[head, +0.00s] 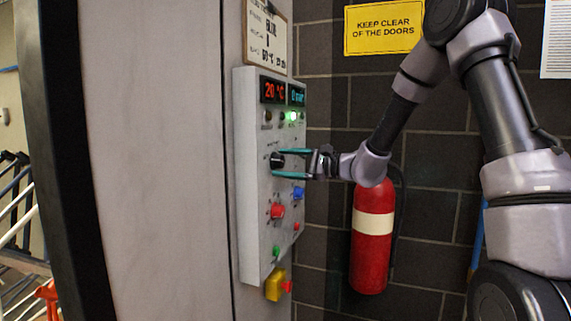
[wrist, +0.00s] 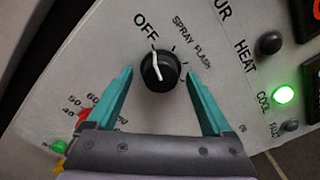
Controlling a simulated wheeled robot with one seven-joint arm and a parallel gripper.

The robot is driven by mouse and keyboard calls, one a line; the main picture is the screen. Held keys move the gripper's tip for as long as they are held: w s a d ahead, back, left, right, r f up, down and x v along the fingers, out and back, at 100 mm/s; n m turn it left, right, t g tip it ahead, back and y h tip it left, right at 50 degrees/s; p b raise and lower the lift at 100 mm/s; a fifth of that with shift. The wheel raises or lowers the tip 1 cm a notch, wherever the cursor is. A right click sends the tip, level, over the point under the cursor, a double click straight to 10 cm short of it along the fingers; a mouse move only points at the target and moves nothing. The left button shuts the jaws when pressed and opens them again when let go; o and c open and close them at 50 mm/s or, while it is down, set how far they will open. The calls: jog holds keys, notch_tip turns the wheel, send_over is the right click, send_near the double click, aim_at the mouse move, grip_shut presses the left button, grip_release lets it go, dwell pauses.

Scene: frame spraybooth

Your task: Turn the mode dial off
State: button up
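The mode dial is a black round knob (wrist: 160,71) with a white pointer line, on the light grey control panel (wrist: 75,75). Its pointer aims up at the word OFF, tilted slightly left; SPRAY and FLASH are printed to the right. In the head view the dial (head: 277,160) sits mid-panel. My gripper (head: 281,163) reaches it from the right. In the wrist view the teal fingers of my gripper (wrist: 160,75) are open, one on each side of the dial, with a visible gap to it on both sides.
Below the dial are a red knob (head: 277,210), a blue knob (head: 298,192) and a yellow box with a red button (head: 275,285). A green lamp labelled COOL (wrist: 282,96) is lit. A red extinguisher (head: 372,250) hangs on the brick wall below my arm.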

jog(key=v, duration=1)
jog(key=shift+d, duration=0.4)
jog(key=shift+s, duration=0.15)
jog(key=s+d+r+n+g+h, duration=0.1)
jog(key=s+n+g+h, duration=0.45)
jog(key=s, duration=0.95)
jog(key=s+d+r+n+t+h, duration=0.1)
jog(key=s+d+r+t+h, duration=0.1)
jog(key=d, duration=0.6)
jog(key=s+d+r+n+t+h, duration=0.2)
jog(key=s+d+t+h, duration=0.2)
jog(key=s+d+h, duration=0.2)
jog(key=shift+s+d+r+h, duration=0.2)
jog(key=shift+d+r+h, duration=0.05)
jog(key=shift+d+h, duration=0.55)
